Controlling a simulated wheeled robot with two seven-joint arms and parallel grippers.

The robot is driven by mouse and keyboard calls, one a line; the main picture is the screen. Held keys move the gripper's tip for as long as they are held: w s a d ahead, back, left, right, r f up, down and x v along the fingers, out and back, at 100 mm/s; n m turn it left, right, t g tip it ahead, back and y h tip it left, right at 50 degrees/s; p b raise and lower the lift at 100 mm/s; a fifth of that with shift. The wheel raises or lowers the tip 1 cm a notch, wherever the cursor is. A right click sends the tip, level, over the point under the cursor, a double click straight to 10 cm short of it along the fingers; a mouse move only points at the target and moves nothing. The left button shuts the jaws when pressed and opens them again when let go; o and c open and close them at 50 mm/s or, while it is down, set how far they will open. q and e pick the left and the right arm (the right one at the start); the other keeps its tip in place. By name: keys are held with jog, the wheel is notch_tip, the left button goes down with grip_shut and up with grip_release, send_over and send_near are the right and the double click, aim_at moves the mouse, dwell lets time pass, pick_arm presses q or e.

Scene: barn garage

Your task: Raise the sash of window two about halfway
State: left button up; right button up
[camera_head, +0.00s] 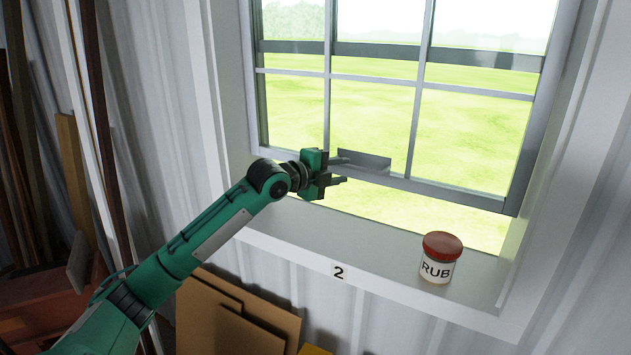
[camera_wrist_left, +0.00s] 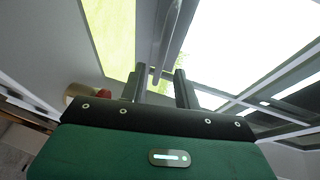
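Window two, marked by a "2" label (camera_head: 338,271) on its sill, has a grey-framed lower sash (camera_head: 455,193) with several panes. A strip of grass shows between the sash's bottom rail and the sill, so the sash is slightly raised. A grey lift plate (camera_head: 368,160) sits at the bottom rail. My left gripper (camera_head: 345,170) is at this rail, its fingertips beside the plate's left end. In the left wrist view the two fingers (camera_wrist_left: 162,88) stand apart, with a grey bar seen beyond and between them. Contact cannot be told. My right gripper is out of view.
A jar (camera_head: 438,262) with a red lid and the letters RUB stands on the white sill (camera_head: 395,284), right of the gripper. Brown boards (camera_head: 225,320) lean below the sill. Planks and a reddish box (camera_head: 45,300) are at the left.

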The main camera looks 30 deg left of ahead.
pick_arm(q)
jog(key=b+v, duration=0.3)
jog(key=v, duration=0.4)
jog(key=shift+s, duration=0.35)
jog(key=shift+a+r, duration=0.1)
jog(key=shift+a, duration=0.05)
